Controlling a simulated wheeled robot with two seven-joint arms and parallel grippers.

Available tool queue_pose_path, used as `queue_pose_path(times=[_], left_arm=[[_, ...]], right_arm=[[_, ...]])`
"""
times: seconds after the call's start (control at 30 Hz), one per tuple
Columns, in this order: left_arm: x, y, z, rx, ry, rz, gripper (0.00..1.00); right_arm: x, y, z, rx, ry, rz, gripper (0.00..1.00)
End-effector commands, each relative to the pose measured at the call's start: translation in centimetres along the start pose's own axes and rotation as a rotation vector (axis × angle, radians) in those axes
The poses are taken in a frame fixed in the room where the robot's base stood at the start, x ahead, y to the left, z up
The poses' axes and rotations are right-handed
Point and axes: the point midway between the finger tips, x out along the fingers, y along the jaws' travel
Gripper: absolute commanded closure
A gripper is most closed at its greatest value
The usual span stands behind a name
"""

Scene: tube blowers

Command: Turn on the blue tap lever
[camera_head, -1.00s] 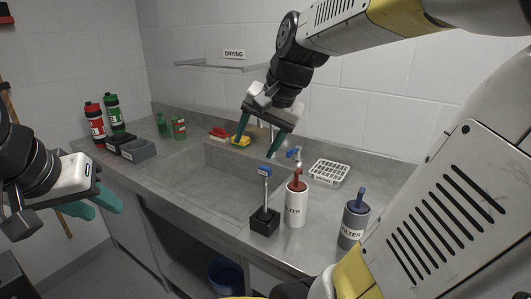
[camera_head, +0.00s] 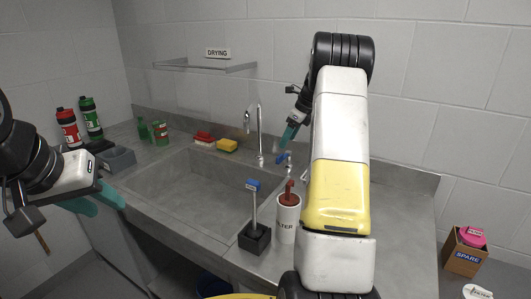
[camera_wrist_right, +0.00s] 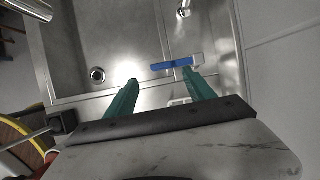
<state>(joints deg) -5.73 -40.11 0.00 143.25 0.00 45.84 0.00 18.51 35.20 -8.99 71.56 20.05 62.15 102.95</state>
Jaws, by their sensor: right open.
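The blue tap lever (camera_head: 281,159) sits on a small metal fitting behind the sink's right side, right of the tall tap (camera_head: 260,132). My right gripper (camera_head: 289,136) is just above the lever, fingers pointing down. In the right wrist view the lever (camera_wrist_right: 170,65) lies crosswise just beyond the open teal fingertips (camera_wrist_right: 161,77). Its right end is by the right fingertip; I cannot tell whether they touch. My left gripper (camera_head: 96,200) is at the far left, away from the lever, seen from the side, so its opening is unclear.
The sink basin (camera_head: 190,188) is empty. A white bottle (camera_head: 287,222) with a red pump and a black block (camera_head: 254,238) with a blue-topped rod stand in front. A yellow sponge (camera_head: 227,146) lies behind the basin.

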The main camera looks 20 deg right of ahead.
Motion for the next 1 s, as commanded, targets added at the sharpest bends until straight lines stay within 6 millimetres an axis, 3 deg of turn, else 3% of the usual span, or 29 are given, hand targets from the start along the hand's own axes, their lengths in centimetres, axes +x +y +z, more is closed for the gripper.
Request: queue_pose_path(times=[0.53,0.9,0.93,1.0], left_arm=[[0.0,0.0,0.0,0.000,0.000,0.000,0.64],[0.0,0.0,0.0,0.000,0.000,0.000,0.64],[0.0,0.0,0.0,0.000,0.000,0.000,0.64],[0.0,0.0,0.0,0.000,0.000,0.000,0.64]], right_arm=[[7.2,-0.2,-0.2,0.019,0.001,0.003,0.37],[8.1,-0.2,-0.1,0.018,0.000,0.001,0.37],[8.1,-0.2,-0.1,0.018,0.000,0.001,0.39],[8.1,-0.2,-0.1,0.018,0.000,0.002,0.53]])
